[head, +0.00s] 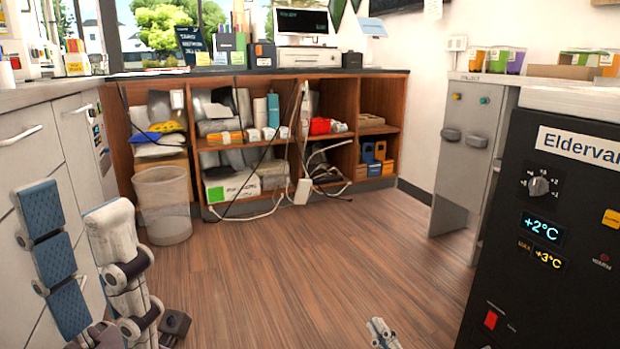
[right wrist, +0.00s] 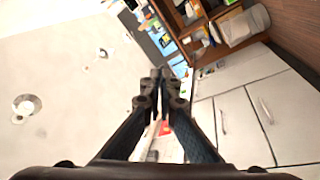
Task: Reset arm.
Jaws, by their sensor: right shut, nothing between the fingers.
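My left gripper (head: 76,208) points up at the lower left of the head view. Its two fingers, one showing blue textured pads, stand apart with nothing between them. Only a small tip of my right gripper (head: 382,332) shows at the bottom edge of the head view. In the right wrist view my right gripper (right wrist: 160,76) has its fingertips together, shut and empty. Most of my right arm is hidden.
A waste bin (head: 163,205) stands before the wooden shelf unit (head: 345,100). A black appliance (head: 545,240) is close at right. Grey drawers (head: 25,145) line the left side. Cables hang to the floor by the shelves. The wooden floor (head: 290,270) between is clear.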

